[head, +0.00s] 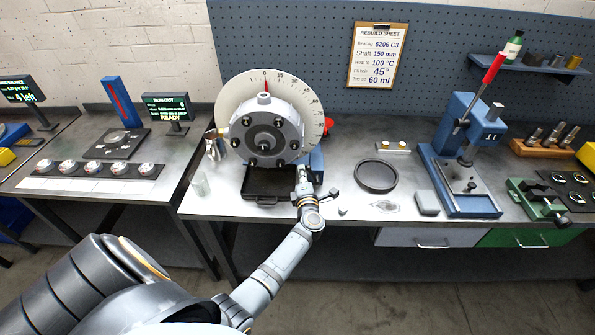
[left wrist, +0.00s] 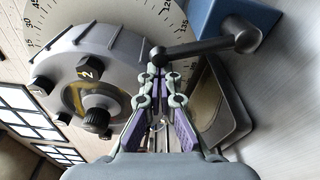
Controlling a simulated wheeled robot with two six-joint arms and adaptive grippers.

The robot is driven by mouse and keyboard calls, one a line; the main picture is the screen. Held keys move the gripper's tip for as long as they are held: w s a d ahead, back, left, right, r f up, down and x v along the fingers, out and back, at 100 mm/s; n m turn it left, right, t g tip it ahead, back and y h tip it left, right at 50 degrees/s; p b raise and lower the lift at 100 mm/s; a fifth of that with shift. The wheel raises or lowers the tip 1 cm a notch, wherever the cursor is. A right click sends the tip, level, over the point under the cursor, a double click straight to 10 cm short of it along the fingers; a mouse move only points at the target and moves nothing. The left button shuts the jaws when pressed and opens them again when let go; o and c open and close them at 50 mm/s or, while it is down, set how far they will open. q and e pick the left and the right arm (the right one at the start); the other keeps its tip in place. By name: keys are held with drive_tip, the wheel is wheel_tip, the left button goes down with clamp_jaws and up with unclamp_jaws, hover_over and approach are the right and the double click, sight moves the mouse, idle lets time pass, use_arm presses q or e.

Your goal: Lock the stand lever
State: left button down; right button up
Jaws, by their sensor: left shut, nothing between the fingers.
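The grey rotor (head: 266,135) sits on its blue stand (head: 316,163), in front of a round degree dial (head: 240,88); it also fills the upper left of the left wrist view (left wrist: 90,70). The black stand lever (left wrist: 205,47) reaches left from a pivot on the blue stand to a round knob. My left gripper (head: 303,172) is low at the rotor's right front. In the left wrist view its fingertips (left wrist: 154,72) are together, empty, right by the lever's knob. I cannot tell whether they touch it. My right gripper is out of view.
A black tray (head: 268,196) lies under the rotor.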

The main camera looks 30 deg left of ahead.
use_arm(q)
drive_tip(key=d+m, duration=0.1)
drive_tip(key=w+d+r+m+p, duration=0.1)
drive_tip(key=m, duration=0.1)
drive_tip(key=shift+w+d+r+m+t, duration=0.1)
drive_tip(key=shift+w+r+m+t, duration=0.05)
drive_tip(key=shift+m+t, duration=0.15)
drive_tip(key=shift+w+d+r, duration=0.1)
drive_tip(key=shift+w+d, duration=0.1)
drive_tip(key=shift+d, duration=0.1)
drive_tip(key=shift+d, duration=0.1)
idle(0.3)
